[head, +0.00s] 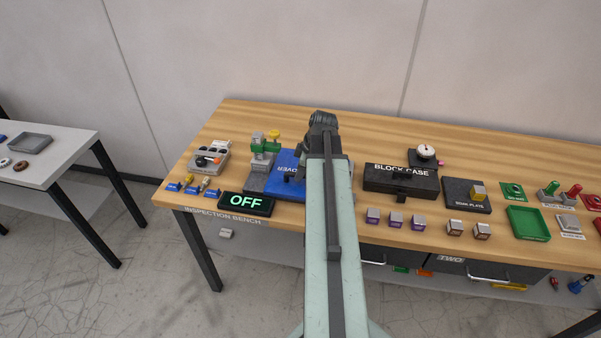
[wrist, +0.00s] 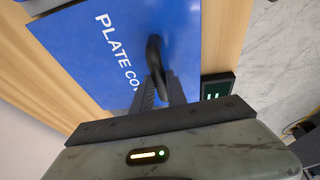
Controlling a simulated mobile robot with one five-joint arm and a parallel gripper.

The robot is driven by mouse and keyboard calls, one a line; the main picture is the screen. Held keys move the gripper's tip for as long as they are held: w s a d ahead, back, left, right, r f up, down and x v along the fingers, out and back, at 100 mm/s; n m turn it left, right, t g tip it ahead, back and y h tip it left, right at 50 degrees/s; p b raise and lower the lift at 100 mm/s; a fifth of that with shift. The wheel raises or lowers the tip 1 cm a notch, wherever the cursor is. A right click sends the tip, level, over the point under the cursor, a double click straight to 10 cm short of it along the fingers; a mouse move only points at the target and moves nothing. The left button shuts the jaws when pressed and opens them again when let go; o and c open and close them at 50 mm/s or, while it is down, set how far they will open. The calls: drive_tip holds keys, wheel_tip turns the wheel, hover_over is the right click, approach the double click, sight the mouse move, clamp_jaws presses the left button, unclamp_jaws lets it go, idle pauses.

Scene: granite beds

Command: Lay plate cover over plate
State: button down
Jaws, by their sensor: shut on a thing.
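The blue plate cover (head: 287,188) is on the inspection bench, partly behind my arm in the head view. In the wrist view the plate cover (wrist: 95,55) fills the upper middle, with white lettering and a dark looped handle (wrist: 154,52). My gripper (wrist: 158,88) is shut on this handle. A dark grey plate (head: 256,181) shows at the left edge of the cover; the cover hides the rest. I cannot tell whether the cover touches the plate or hangs just above it.
A green and yellow stand (head: 265,146) rises close by the cover's left side. The black OFF display (head: 245,203) lies in front. The black block case (head: 400,178) stands to the right of my arm. Bare wood is behind the cover.

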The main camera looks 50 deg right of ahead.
drive_tip(key=c, duration=1.3)
unclamp_jaws()
drive_tip(key=shift+o, duration=0.2)
drive_tip(key=p+v, duration=0.7)
drive_tip(key=v, duration=0.1)
drive_tip(key=shift+p, duration=0.35)
drive_tip(key=shift+f, duration=0.15)
drive_tip(key=shift+a, duration=0.1)
